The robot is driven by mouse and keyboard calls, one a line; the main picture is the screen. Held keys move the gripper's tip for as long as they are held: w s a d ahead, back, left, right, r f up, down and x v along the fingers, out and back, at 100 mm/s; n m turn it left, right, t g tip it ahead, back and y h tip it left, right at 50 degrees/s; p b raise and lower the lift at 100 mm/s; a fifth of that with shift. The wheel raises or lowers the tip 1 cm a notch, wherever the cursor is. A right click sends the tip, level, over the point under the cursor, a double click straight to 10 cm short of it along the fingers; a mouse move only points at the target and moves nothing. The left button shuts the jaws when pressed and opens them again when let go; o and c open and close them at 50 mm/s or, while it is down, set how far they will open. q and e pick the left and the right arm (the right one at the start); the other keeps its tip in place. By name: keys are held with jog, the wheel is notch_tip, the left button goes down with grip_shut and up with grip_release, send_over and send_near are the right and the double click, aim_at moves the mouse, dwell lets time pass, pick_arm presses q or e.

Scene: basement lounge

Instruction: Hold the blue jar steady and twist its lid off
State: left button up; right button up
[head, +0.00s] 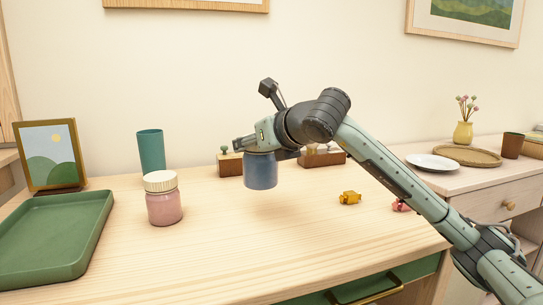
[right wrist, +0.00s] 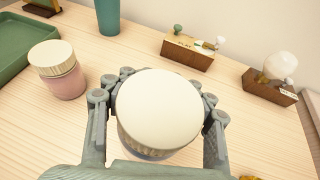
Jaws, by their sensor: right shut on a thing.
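The blue jar (head: 261,171) is upright near the middle of the wooden desk in the head view. My right gripper (head: 262,146) comes in from the right and is shut around its upper part. In the right wrist view the jar's pale round lid (right wrist: 158,106) is on top, between the two fingers of the gripper (right wrist: 160,78). The fingers hide much of the jar's side, and a little blue body shows below the lid. My left gripper is not in view.
A pink jar with a wooden lid (head: 163,206) stands left of the blue jar. Behind it is a teal cup (head: 151,150). A green tray (head: 93,230) and picture frame (head: 50,154) are farther left. A small yellow item (head: 350,198) lies right. The front desk is clear.

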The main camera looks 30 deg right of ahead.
jog(key=a+r, duration=0.2)
jog(key=a, duration=0.1)
jog(key=a+r, duration=0.1)
jog(key=shift+s+a, duration=0.3)
jog(key=o, duration=0.6)
grip_shut()
jog(key=shift+f, duration=0.1)
